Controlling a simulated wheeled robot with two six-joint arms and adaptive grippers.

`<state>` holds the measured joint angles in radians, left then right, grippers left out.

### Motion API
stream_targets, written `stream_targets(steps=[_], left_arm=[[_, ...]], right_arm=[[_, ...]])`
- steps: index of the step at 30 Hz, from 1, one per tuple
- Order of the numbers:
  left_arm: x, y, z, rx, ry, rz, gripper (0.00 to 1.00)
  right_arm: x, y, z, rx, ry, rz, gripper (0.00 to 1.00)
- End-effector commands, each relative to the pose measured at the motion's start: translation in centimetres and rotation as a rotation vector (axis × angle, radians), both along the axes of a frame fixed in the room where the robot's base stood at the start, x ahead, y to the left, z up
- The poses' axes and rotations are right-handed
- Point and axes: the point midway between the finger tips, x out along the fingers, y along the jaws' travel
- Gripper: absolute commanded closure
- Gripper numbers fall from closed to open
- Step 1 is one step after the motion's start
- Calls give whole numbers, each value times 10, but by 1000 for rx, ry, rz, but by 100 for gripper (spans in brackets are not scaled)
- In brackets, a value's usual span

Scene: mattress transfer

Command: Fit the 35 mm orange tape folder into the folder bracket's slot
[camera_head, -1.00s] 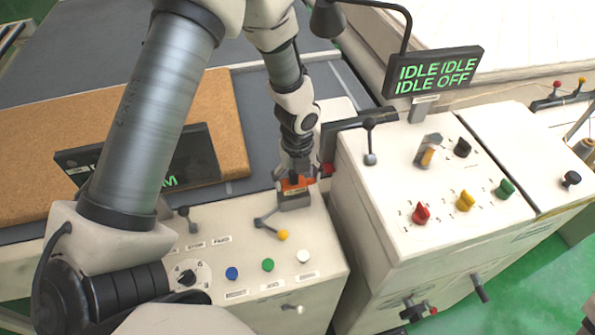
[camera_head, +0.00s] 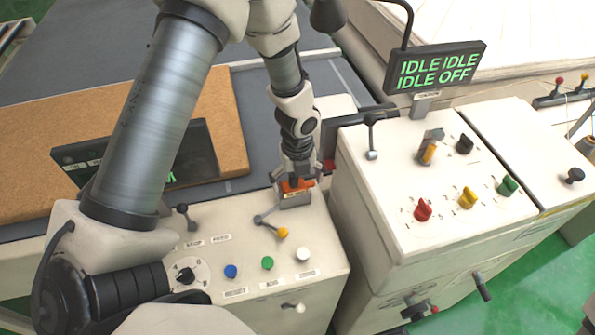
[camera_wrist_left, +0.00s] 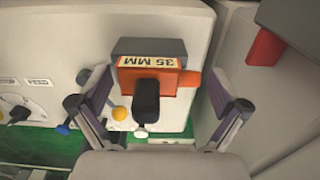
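The orange tape folder (camera_head: 297,185), with a pale "35 MM" label, sits at a grey block, seemingly the folder bracket (camera_head: 295,201), on the back right corner of the left console. In the left wrist view the folder (camera_wrist_left: 188,79) shows its label and a black knob in front of the grey block (camera_wrist_left: 150,47). I cannot tell how deep it sits in the slot. My left gripper (camera_head: 297,178) is above it. In the wrist view its fingers (camera_wrist_left: 160,100) are spread on both sides of the folder, with gaps. My right gripper is not in view.
A yellow-tipped lever (camera_head: 282,232) stands just in front of the bracket. The right console (camera_head: 390,185), with knobs and a display (camera_head: 436,67), is close by on the right. A red block (camera_wrist_left: 267,46) is near the right finger. A brown panel (camera_head: 225,120) lies behind.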

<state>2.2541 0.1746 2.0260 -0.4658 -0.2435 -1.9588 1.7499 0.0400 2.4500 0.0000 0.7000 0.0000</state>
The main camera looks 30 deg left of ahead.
Motion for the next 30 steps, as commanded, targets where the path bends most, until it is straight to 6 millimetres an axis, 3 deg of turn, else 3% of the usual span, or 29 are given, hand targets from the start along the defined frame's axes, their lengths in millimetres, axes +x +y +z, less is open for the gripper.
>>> stream_targets(steps=[7,11,22,25,30], left_arm=[[0,0,0,1,1,0,0],[1,0,11,0,-1,2,0],[1,0,98,0,-4,0,0],[0,0,113,0,-3,1,0],[0,0,121,0,0,0,0]], right_arm=[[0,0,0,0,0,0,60],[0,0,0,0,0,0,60],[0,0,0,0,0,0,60],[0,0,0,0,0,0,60],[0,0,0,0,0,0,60]])
